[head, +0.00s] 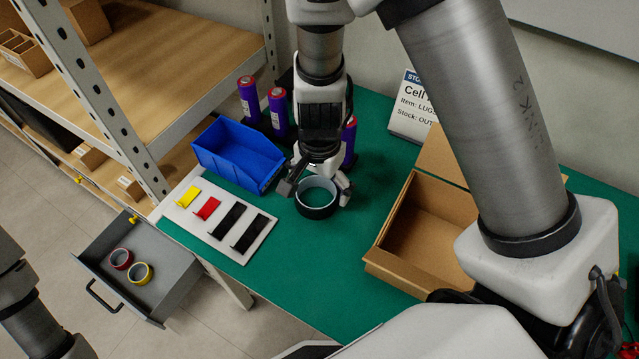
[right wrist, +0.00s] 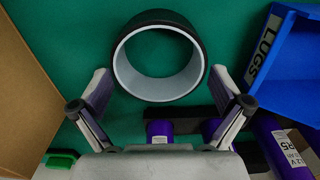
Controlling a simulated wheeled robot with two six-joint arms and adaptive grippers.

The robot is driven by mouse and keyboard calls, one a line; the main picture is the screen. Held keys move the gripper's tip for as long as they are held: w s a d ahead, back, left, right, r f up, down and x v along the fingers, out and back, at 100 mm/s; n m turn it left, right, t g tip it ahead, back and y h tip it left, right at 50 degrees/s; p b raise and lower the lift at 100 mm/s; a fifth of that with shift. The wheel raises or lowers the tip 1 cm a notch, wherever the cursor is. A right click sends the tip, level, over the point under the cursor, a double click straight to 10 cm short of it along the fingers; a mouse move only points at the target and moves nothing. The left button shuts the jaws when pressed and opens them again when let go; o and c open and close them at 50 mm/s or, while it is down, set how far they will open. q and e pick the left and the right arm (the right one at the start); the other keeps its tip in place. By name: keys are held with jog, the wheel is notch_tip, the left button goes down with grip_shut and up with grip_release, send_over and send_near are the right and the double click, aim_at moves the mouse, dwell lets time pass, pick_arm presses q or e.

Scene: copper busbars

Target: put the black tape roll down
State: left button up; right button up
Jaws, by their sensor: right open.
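The black tape roll (head: 317,204) lies flat on the green table mat, just below my right gripper in the head view. In the right wrist view the black tape roll (right wrist: 118,62) shows as a black ring with a pale inner core. My right gripper (head: 317,190) is open, its fingers on either side of the roll. In the right wrist view my right gripper (right wrist: 160,103) has both fingers apart, with a gap between each finger and the roll. An arm at the lower left edge of the head view shows no gripper.
A blue bin (head: 238,156) stands left of the roll, near several purple cells (head: 277,112). A white board (head: 218,222) with coloured pieces lies front left. An open cardboard box (head: 430,225) stands right. A drawer (head: 140,262) holds red and yellow tape rolls. The front mat is clear.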

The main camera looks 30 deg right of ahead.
jog(key=shift+r, duration=0.5)
notch_tip(320, 180, up, 11)
jog(key=p, duration=0.4)
jog(key=shift+r, duration=0.2)
